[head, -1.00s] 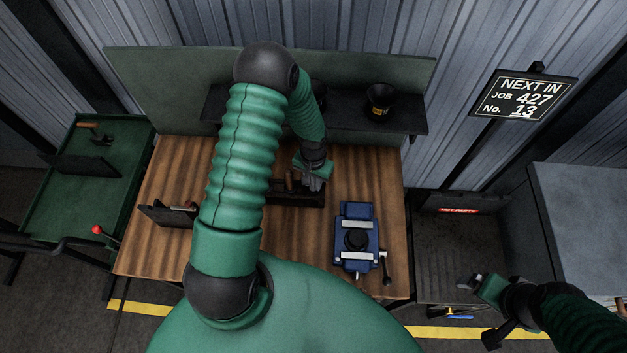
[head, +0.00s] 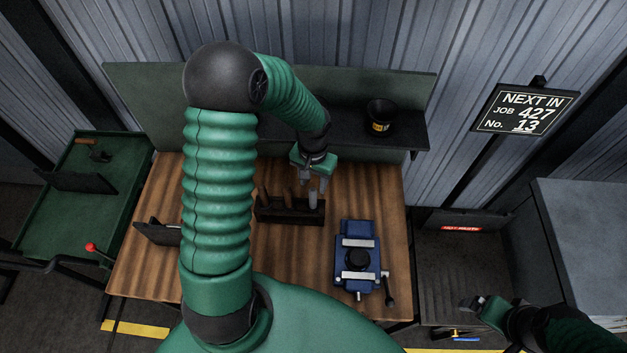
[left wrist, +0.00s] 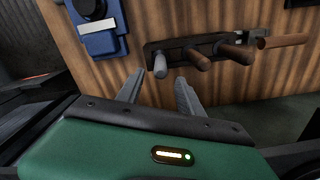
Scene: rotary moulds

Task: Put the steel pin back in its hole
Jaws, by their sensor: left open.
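The steel pin (head: 312,200) is a grey cylinder standing upright at the right end of a dark rack (head: 290,215) on the wooden bench. In the left wrist view the pin (left wrist: 160,66) shows at the left end of the rack, beside two brown wooden handles (left wrist: 197,58). My left gripper (head: 314,183) is open and empty just above the pin. In the left wrist view its fingertips (left wrist: 158,85) are apart, with the pin's top between and beyond them. The pin's foot is hidden. My right gripper (head: 474,304) is low at the right, away from the bench.
A blue vise (head: 357,230) with a round black piece stands right of the rack. A shelf (head: 410,133) behind carries a black pot (head: 379,115). A dark stand (head: 160,232) is partly behind my left arm. The bench between rack and vise is clear.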

